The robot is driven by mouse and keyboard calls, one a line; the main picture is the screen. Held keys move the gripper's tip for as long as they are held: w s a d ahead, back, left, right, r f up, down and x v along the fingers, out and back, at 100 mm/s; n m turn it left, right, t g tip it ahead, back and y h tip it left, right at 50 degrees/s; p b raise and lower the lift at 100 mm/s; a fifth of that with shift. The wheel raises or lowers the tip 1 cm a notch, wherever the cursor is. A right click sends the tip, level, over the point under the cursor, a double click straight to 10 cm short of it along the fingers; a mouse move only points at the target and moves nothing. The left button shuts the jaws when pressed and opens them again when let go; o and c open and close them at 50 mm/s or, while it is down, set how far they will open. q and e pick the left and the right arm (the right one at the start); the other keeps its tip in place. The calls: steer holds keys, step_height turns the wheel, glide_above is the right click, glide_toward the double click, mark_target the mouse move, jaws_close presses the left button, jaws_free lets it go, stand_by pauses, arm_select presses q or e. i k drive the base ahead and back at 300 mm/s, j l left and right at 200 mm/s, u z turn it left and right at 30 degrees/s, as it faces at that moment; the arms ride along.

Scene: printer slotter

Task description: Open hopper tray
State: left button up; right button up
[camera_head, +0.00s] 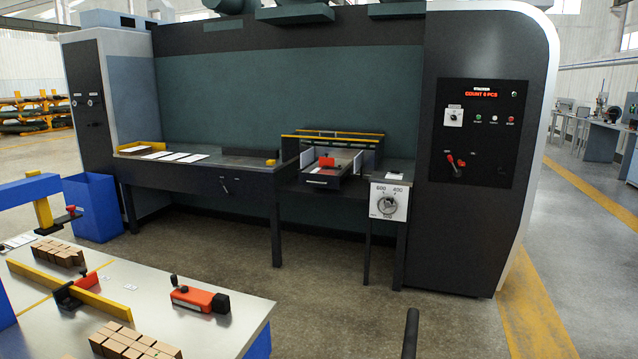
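The hopper tray (322,183) looks like a dark, shallow drawer with a light handle strip on its front. It sits in the middle of the large dark machine, between two pale upright side plates and in front of yellow-edged bars. Neither of my grippers is in view, and nothing is seen touching the tray.
A dial panel (388,202) hangs right of the tray, and a control panel (478,133) is farther right. A workbench (150,299) with brown blocks and a red tool stands front left. A dark upright rod (410,335) shows at the bottom.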

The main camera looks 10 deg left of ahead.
mark_target(313, 177)
steer(key=l+z, duration=0.15)
steer(key=z, duration=0.65)
steer(key=i+l+z, duration=0.15)
steer(key=l+z, duration=0.2)
steer(key=i+l+z, duration=0.15)
steer(key=l+z, duration=0.2)
steer(key=l, duration=0.2)
steer(key=i+l+z, duration=1.25)
steer(key=i, duration=0.3)
steer(key=i+j+u, duration=0.1)
steer(key=i+u, duration=0.6)
steer(key=u, duration=0.25)
steer(key=i+l+u, duration=0.15)
steer(key=i+u, duration=0.3)
steer(key=i+j+u, duration=0.25)
steer(key=i+u, duration=0.15)
steer(key=i, duration=0.15)
steer(key=i+u, duration=0.45)
steer(key=i+l+u, duration=0.1)
steer(key=i+u, duration=0.3)
steer(key=i, duration=0.3)
steer(key=i+j+u, duration=0.25)
steer(key=i+u, duration=1)
steer(key=i+l+u, duration=0.25)
steer(key=i+u, duration=0.2)
steer(key=i+l+u, duration=0.1)
steer(key=i+u, duration=0.2)
steer(key=i, duration=1.7)
